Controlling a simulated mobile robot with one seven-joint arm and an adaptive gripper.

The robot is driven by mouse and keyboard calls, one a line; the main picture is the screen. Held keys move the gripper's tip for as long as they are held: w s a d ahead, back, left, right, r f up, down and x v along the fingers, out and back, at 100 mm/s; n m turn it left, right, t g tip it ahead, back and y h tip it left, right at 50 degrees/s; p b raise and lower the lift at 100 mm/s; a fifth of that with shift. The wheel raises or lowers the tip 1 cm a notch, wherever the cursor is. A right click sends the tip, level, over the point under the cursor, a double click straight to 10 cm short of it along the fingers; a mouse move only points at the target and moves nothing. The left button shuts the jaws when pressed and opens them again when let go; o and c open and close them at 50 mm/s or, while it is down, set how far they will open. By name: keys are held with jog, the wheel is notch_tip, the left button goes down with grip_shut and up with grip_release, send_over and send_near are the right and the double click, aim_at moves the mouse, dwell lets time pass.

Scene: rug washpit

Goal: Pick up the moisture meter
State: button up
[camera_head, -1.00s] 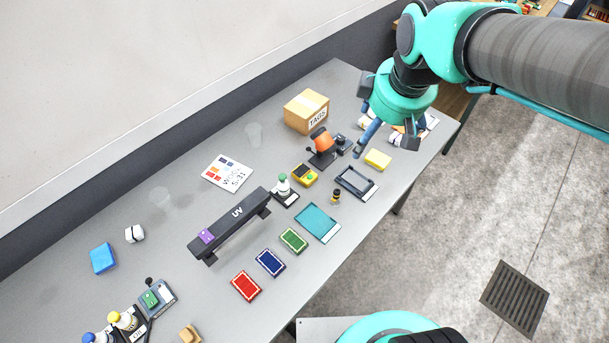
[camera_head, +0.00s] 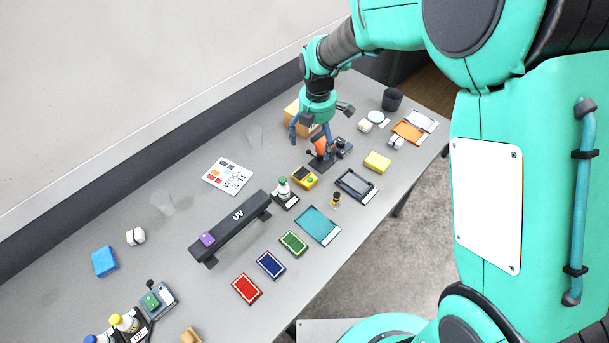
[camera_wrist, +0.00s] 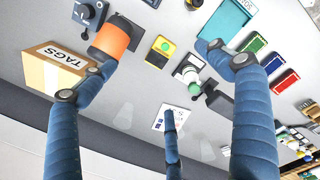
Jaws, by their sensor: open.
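The moisture meter appears to be the small yellow device (camera_head: 304,178) with a dark screen and a green button, lying on the grey table. It also shows in the wrist view (camera_wrist: 162,48), at upper middle, between my spread fingers and apart from them. My gripper (camera_head: 312,140) is open with blue fingers. In the head view it hangs over the back part of the table, above and beyond the meter, near an orange tool and the TAGS box. In the wrist view my gripper (camera_wrist: 165,80) holds nothing.
The orange tool (camera_wrist: 113,38) stands close to the left finger, beside the TAGS box (camera_wrist: 50,72). A green-capped bottle (camera_head: 284,188) stands next to the meter. The black UV bar (camera_head: 230,228) lies in front. A yellow block (camera_head: 377,162) and a framed tray (camera_head: 356,187) lie to the right.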

notch_tip(320, 180, down, 6)
jog(key=w+a+n, duration=0.1)
jog(key=a+n, duration=0.1)
jog(key=n, duration=0.1)
jog(key=shift+w+a+f+g, duration=0.25)
jog(key=shift+w+a+g, duration=0.05)
jog(key=shift+w+a, duration=0.1)
jog(key=shift+f, duration=0.15)
send_over(305, 176)
jog(key=shift+d+f+b, duration=0.1)
jog(key=shift+f+b, duration=0.35)
jog(key=shift+f, duration=3.7)
jog(key=shift+f, duration=0.1)
jog(key=shift+f+b, duration=0.5)
jog(key=shift+f, duration=2.05)
